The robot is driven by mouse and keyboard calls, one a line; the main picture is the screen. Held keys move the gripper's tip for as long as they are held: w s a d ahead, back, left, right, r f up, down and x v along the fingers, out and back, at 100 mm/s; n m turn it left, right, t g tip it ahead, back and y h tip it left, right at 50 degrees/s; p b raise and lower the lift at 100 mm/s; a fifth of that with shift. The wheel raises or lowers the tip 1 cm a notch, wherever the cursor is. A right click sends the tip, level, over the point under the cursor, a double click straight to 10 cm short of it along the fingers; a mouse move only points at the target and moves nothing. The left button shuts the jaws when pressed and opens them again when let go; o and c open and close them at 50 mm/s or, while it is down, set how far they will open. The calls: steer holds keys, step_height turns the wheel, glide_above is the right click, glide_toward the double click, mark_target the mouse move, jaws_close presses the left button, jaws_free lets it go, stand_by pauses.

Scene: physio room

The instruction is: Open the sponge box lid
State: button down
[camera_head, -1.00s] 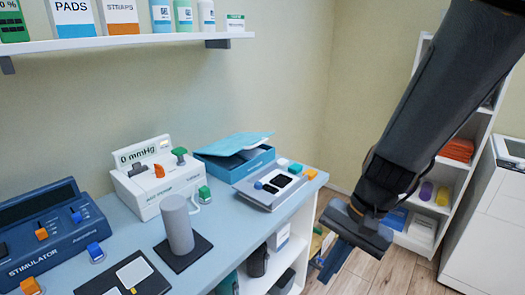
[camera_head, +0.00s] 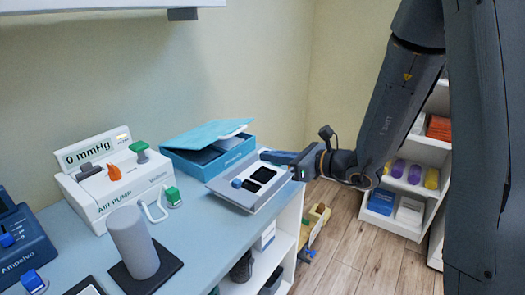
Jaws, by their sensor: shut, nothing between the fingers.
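The sponge box (camera_head: 233,155) is a blue box on the table against the wall.
The grey panel (camera_head: 218,184) with dark windows and a blue knob lies in front of the box. A white air pump (camera_head: 112,205) and a grey cylinder (camera_head: 134,245) stand to the left. A shelf (camera_head: 90,20) hangs above.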

steer(key=p+x, duration=0.1)
steer(key=x, duration=0.7)
steer(key=shift+s+a, duration=0.1)
steer(key=shift+a, duration=0.15)
steer(key=shift+w+a+r+p, duration=0.25)
steer(key=shift+r+p, duration=0.15)
steer(key=shift+r, duration=0.1)
steer(key=shift+w+a+r+p, duration=0.15)
steer(key=shift+a+r+p, duration=0.15)
steer(key=shift+r, duration=0.25)
steer(key=shift+w+a+r+p, duration=0.25)
steer(key=shift+w+r+p, duration=0.1)
steer(key=shift+r, duration=0.3)
